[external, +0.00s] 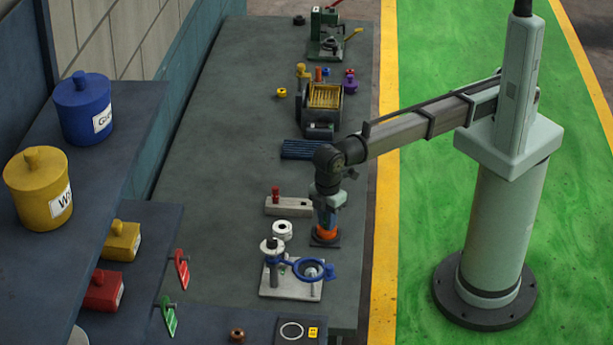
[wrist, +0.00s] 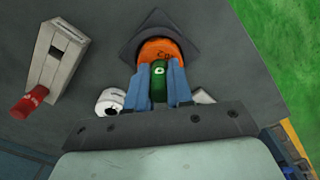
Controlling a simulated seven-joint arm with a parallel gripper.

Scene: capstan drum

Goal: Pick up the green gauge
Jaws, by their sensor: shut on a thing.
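The green gauge (wrist: 159,72), a small green piece with a pale ring mark on its end, sits between the two blue fingers of my gripper (wrist: 159,84) in the wrist view. My gripper is shut on it. Just beyond it is an orange round piece (wrist: 160,49) with dark lettering, on a dark square base (wrist: 128,32). In the external view my gripper (external: 327,212) points down, right above the orange piece (external: 324,233). The gauge is hidden there by the fingers. I cannot tell whether the gauge still touches the orange piece.
A grey block with a red knob (external: 289,206) and a white ring (external: 282,230) stand left of my gripper. A stand with a blue ring (external: 308,269) is in front. A yellow-slatted box (external: 324,97) and a green press (external: 327,35) are farther back.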

